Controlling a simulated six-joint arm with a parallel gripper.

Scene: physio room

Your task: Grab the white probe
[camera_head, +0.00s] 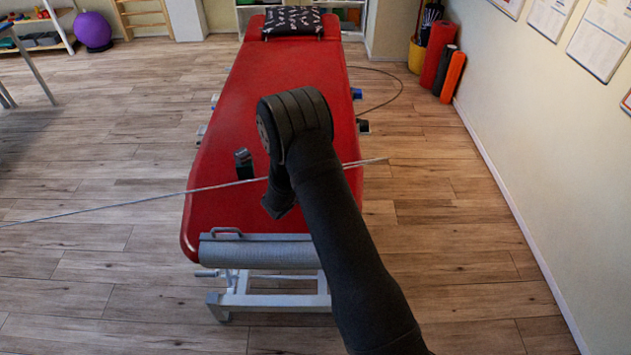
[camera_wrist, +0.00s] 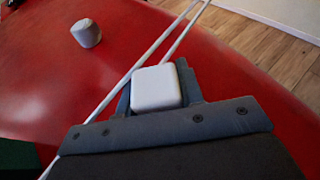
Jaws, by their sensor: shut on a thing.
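A white, block-shaped piece with rounded corners, which I take for the white probe (camera_wrist: 157,88), sits between the two grey fingers of my gripper (camera_wrist: 158,92) in the wrist view. The gripper is shut on it. Only its pale end face and upper part show; the rest is hidden by the fingers and gripper body. The gripper is over the red treatment table (camera_wrist: 110,75). In the head view, my dark arm covers the probe, and the gripper's fingers cannot be made out there.
A pale grey cylinder (camera_wrist: 86,34) stands on the table beyond the gripper. Thin pale cords (camera_wrist: 140,62) pass close to the gripper; one pale line (camera_head: 130,203) crosses the table in the head view. A small dark object (camera_head: 243,163) is left of my arm.

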